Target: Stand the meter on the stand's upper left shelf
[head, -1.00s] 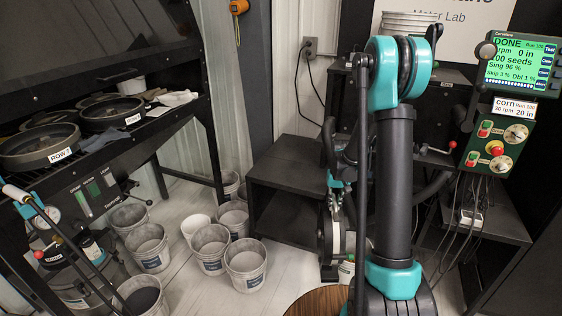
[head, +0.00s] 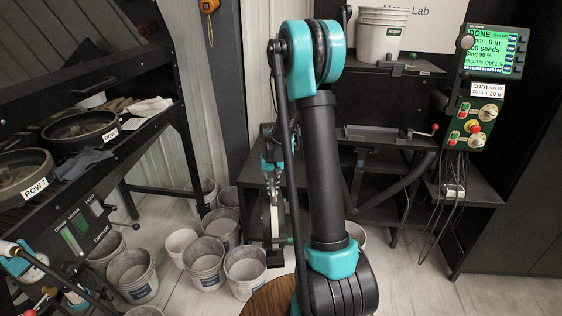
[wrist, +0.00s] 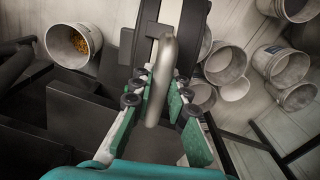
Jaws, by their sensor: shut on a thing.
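The meter (head: 275,222), a dark upright body with a light stripe, hangs below my gripper (head: 271,172) in the head view. In the wrist view, my gripper (wrist: 160,105) has its green-padded fingers on either side of the meter's curved grey handle (wrist: 164,60) and is shut on it. The dark stand (head: 375,185) is behind my arm in the head view. Its left part is mostly hidden by my arm and the meter, so I cannot tell the gap between meter and upper left shelf. Dark stand-like panels (wrist: 75,125) show at left in the wrist view.
A white hopper bucket (head: 383,38) stands on the stand's top. The monitor and control box (head: 478,115) are at right. Several grey buckets (head: 203,262) crowd the floor left of the meter. A black rack with round pans (head: 80,130) stands at left. Floor at front right is clear.

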